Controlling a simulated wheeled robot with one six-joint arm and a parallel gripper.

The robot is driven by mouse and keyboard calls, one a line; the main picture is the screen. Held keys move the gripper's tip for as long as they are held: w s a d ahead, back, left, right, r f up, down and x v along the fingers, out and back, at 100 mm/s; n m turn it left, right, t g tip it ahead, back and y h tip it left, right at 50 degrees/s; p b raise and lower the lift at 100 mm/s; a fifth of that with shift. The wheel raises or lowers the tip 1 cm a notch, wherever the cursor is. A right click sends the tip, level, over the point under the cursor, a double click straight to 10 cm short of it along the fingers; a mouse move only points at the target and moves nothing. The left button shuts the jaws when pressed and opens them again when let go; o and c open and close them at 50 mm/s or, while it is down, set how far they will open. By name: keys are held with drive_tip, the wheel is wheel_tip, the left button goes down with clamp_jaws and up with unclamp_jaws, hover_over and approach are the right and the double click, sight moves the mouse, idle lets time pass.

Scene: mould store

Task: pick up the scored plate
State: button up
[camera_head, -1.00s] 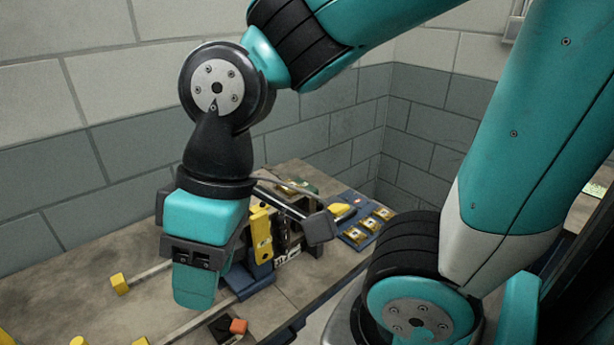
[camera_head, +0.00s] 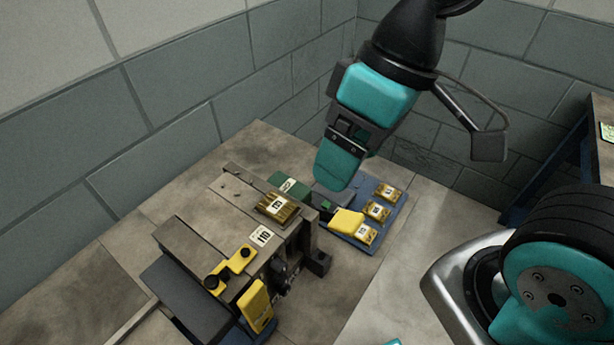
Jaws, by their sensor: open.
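Several brassy plates with white labels are in view, and I cannot tell for sure which is the scored one. One plate (camera_head: 277,207) with dark lines across its face lies on the grey-brown bench fixture (camera_head: 225,206). Smaller labelled plates (camera_head: 377,210) sit in a row on a blue tray (camera_head: 401,217) right of the fixture. My gripper (camera_head: 336,171) points down above the tray's left side and is open and empty. Its near teal finger hides the far one, and it covers part of the tray's back left.
A green labelled piece (camera_head: 289,186) lies behind the lined plate. Yellow clamps (camera_head: 240,258) stand on the fixture's front. Block walls close the back; bare tabletop lies left and in front of the tray.

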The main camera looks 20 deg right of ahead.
drive_tip(key=shift+h, duration=0.7)
drive_tip(key=w, duration=0.2)
drive_tip(key=w+a+f, duration=0.1)
drive_tip(key=w, duration=0.1)
drive_tip(key=w+f+b, duration=0.1)
drive_tip(key=w, duration=0.2)
drive_tip(key=shift+w+a+f, duration=0.1)
drive_tip(key=shift+a+f, duration=0.1)
drive_tip(key=shift+a, duration=0.15)
drive_tip(key=h+b, duration=0.1)
drive_tip(key=h, duration=0.1)
hover_over(277, 206)
wheel_tip(277, 206, down, 4)
drive_tip(key=f, duration=0.4)
drive_tip(key=f+p, duration=0.1)
drive_tip(key=f, duration=0.6)
drive_tip(key=shift+w+d+f+p, duration=0.15)
drive_tip(key=shift+w+f+p, duration=0.05)
drive_tip(key=shift+w+p, duration=0.2)
drive_tip(key=shift+s+f+p, duration=0.2)
drive_tip(key=shift+f+p, duration=0.25)
drive_tip(key=shift+f, duration=1.15)
drive_tip(key=shift+s+f+p, duration=0.15)
drive_tip(key=shift+f+p, duration=0.3)
drive_tip(key=shift+f, duration=1.1)
drive_tip(key=c, duration=1.3)
drive_tip(key=shift+r, duration=0.15)
